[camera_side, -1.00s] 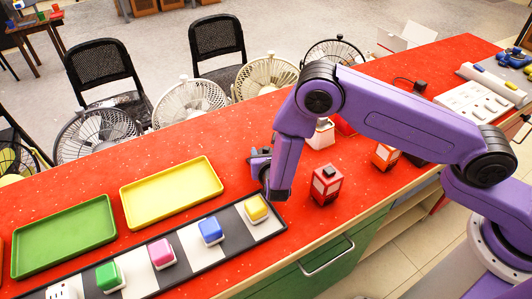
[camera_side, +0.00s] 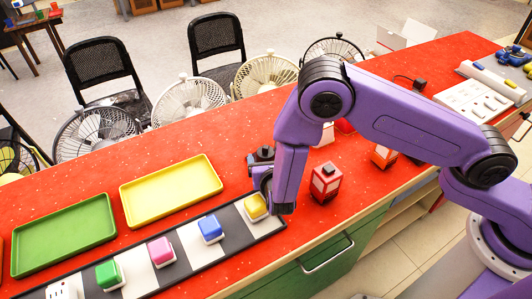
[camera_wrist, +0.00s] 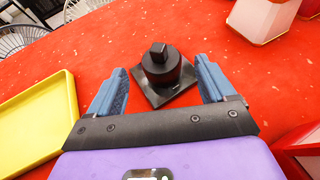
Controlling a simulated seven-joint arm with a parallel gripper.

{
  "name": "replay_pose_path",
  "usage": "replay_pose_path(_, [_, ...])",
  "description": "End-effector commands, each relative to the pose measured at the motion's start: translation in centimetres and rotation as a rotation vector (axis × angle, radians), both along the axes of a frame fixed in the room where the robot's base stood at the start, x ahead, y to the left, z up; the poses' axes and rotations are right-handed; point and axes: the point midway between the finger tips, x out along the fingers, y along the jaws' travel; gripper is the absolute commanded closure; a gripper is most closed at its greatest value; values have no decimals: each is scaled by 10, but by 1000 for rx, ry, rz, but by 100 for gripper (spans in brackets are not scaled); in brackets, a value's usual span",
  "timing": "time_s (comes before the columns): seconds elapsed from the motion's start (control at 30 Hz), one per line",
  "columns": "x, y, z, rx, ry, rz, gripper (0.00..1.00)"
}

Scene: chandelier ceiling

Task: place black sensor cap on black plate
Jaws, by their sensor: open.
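The black sensor cap (camera_wrist: 160,66), round with a small knob on top, sits upright on the square black plate (camera_wrist: 150,94) in the wrist view. The plate lies flat on the red counter. My gripper (camera_wrist: 161,68) is open, with one blue finger to each side of the cap and a gap to it on both sides. In the side view the cap (camera_side: 266,153) shows as a small dark shape just beyond my gripper (camera_side: 261,172); the plate is hard to make out there.
A yellow tray (camera_side: 172,191) and a green tray (camera_side: 64,236) lie to the left. A strip in front holds yellow (camera_side: 256,206), blue (camera_side: 210,229), pink (camera_side: 162,252) and green (camera_side: 109,275) blocks. A red lantern-like box (camera_side: 326,183) stands right of my gripper.

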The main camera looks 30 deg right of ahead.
Motion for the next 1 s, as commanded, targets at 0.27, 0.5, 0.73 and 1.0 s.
replay_pose_path(0.27, [-42,18,19,0,-1,2,17])
replay_pose_path(0.5, [-55,22,25,-1,-1,-1,17])
replay_pose_path(0.73, [-55,21,26,3,-1,-6,17])
replay_pose_path(1.0, [-57,-19,66,138,-8,-204,17])
